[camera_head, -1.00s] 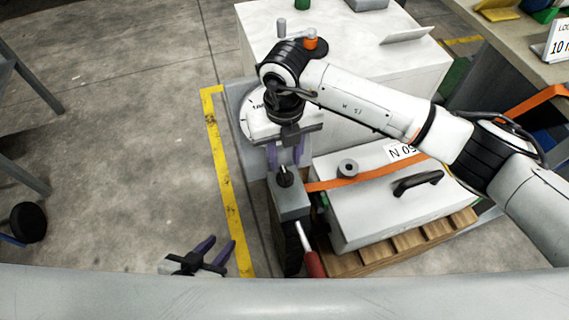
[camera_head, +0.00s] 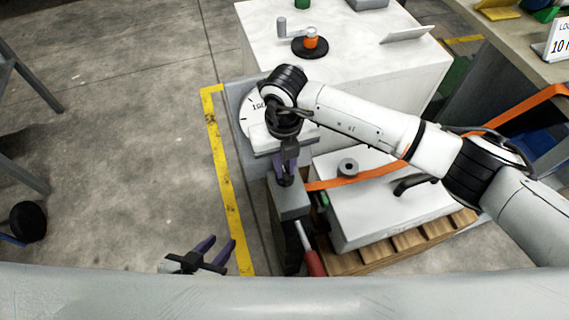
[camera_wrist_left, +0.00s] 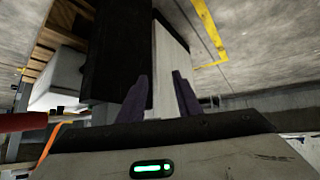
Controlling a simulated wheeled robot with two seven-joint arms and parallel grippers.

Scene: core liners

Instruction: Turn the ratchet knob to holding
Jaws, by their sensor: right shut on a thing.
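The ratchet knob, a small dark knob on top of the grey ratchet box (camera_head: 290,203), is between the fingers of my right gripper (camera_head: 286,178) and mostly hidden by them. My right gripper points down and is shut on the knob. A lever with a red grip (camera_head: 314,262) hangs at the side of the box. My left gripper (camera_head: 222,248) is open and empty at the lower left, over the floor beside the yellow line. Its two spread purple fingers show in the left wrist view (camera_wrist_left: 160,95).
An orange strap (camera_head: 360,178) runs from the box across a pale case (camera_head: 385,205) on a wooden pallet (camera_head: 400,240). A dial (camera_head: 247,120) stands behind my right wrist. A white cabinet (camera_head: 350,90) is behind.

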